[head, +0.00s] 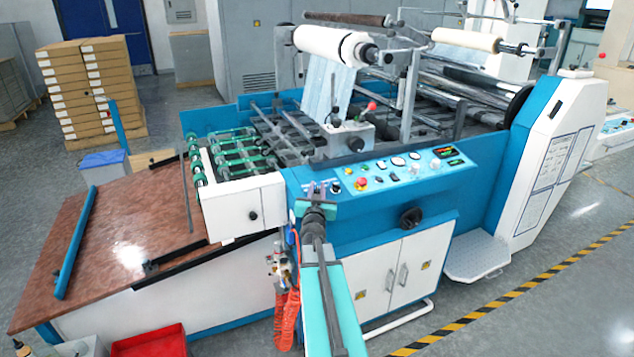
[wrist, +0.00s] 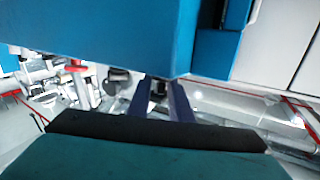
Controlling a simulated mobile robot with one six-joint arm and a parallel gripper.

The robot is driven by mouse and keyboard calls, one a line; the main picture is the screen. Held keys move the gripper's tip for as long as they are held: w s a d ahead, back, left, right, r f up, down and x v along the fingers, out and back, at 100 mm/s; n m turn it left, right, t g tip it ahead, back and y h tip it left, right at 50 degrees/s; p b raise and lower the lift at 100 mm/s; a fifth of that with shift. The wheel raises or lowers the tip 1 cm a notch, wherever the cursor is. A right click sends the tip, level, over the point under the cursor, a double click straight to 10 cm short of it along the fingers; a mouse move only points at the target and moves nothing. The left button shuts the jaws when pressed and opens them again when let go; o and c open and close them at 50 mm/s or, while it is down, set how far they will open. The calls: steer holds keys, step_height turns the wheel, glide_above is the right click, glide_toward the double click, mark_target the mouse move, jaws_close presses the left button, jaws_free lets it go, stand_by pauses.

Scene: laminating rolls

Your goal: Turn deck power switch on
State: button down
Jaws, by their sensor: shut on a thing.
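The control panel (head: 400,172) is the sloped blue top of the laminating machine, with several knobs, buttons, gauges and a red stop button (head: 362,183). My gripper (head: 318,187) is at the panel's left front end, fingers pointing away from the head camera. In the wrist view, my gripper's two dark blue fingers (wrist: 160,100) are close together on a small dark knob, which I take as the deck power switch (wrist: 159,86). In the head view the fingers largely hide that knob, and I cannot tell its on or off position.
A blue machine face (wrist: 100,45) fills the upper wrist view close to the fingers. White cabinet doors (head: 390,275) and a black handwheel (head: 411,218) are below the panel. A brown feed table (head: 120,225) stands left.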

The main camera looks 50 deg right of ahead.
steer(key=p, duration=0.3)
steer(key=shift+r, duration=0.15)
steer(key=shift+a+f+m+g+h+p, duration=0.1)
steer(key=shift+f+m+g+h+p, duration=0.25)
steer(key=shift+p, duration=0.65)
steer(key=shift+s+a+f, duration=0.1)
steer(key=shift+s+f, duration=0.05)
steer(key=shift+f, duration=0.1)
steer(key=c, duration=1.9)
jaws_free()
steer(key=shift+s+r, duration=0.1)
steer(key=shift+s, duration=0.05)
steer(key=shift+o, duration=0.2)
steer(key=shift+w, duration=0.25)
steer(key=shift+s+r+p, duration=0.15)
steer(key=shift+p, duration=0.15)
